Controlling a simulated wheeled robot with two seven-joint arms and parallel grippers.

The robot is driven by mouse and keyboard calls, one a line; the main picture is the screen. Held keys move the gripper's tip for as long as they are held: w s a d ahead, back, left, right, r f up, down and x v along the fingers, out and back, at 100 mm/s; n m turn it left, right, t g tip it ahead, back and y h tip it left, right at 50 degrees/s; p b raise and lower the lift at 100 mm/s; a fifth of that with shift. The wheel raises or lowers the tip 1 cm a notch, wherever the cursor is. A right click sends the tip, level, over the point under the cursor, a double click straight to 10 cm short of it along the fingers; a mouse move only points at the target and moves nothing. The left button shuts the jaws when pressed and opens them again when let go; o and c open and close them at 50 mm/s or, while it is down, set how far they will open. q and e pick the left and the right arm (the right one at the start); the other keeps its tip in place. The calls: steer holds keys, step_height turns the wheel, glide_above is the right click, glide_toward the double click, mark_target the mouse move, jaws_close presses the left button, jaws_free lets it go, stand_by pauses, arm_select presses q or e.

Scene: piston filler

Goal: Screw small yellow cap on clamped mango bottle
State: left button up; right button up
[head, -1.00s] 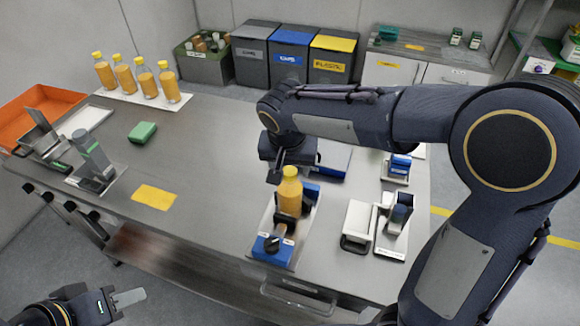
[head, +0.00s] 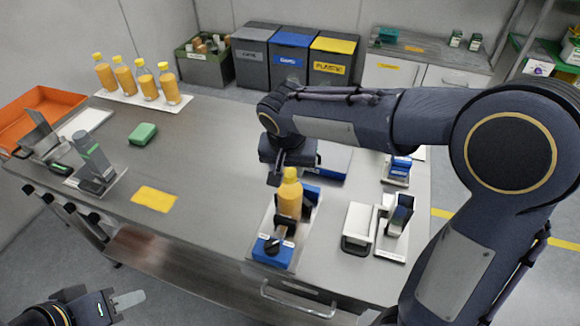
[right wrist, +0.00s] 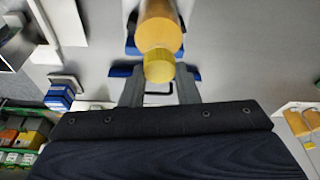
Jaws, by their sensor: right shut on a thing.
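The mango bottle (head: 289,203), filled orange, stands upright in the blue clamp (head: 272,251) at the front of the table. The small yellow cap (head: 290,174) is at the top of its neck; it also shows in the right wrist view (right wrist: 159,66), in line with the bottle (right wrist: 160,32). My right gripper (head: 276,178) is at the cap, its fingers on both sides of it, shut on it. I cannot tell how far the cap is threaded. My left gripper (head: 128,299) is low at the front left, away from the table; its opening is unclear.
Several capped bottles (head: 145,83) stand on a white strip at the back left. A green sponge (head: 142,133), a yellow mat (head: 154,198) and an orange tray (head: 40,110) lie to the left. A white block (head: 358,224) and small stands are right of the clamp. The table's middle is clear.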

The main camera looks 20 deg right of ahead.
jaws_close()
steer(key=m, duration=0.3)
steer(key=shift+m+g+h, duration=0.3)
steer(key=shift+h, duration=0.1)
steer(key=m, duration=0.3)
steer(key=shift+m+g+h, duration=0.3)
steer(key=shift+g, duration=0.1)
steer(key=m+g+p, duration=0.1)
steer(key=m, duration=0.2)
steer(key=shift+r+m, duration=0.1)
steer(key=shift+m, duration=0.2)
steer(key=m+g+p, duration=0.1)
steer(key=m, duration=0.3)
steer(key=o, duration=1.1)
jaws_free()
steer(key=shift+o, duration=0.2)
steer(key=shift+f, duration=0.2)
